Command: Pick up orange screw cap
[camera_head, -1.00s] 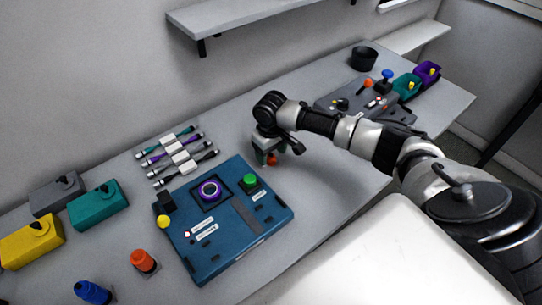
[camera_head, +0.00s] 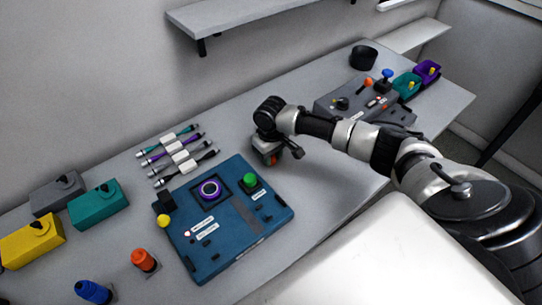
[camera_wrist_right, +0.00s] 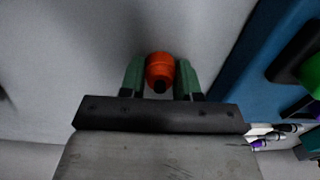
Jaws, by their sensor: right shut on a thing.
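The orange screw cap (camera_wrist_right: 160,68) sits between the two green fingers of my right gripper (camera_wrist_right: 161,80) in the right wrist view, with a finger against each side. In the head view my right gripper (camera_head: 270,154) is low over the grey table, just beyond the upper right side of the blue panel. Only a bit of orange shows there, so I cannot tell whether the cap touches the table. My left gripper is in neither view.
The blue panel (camera_head: 262,233) with a purple ring and green knob is close by. Several cables (camera_head: 180,155) lie behind it. An orange knob (camera_head: 143,260) and a blue knob (camera_head: 92,291) stand at the front left. A dark panel (camera_head: 345,101) stands further right. Bare table (camera_head: 325,185) lies right of the blue panel.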

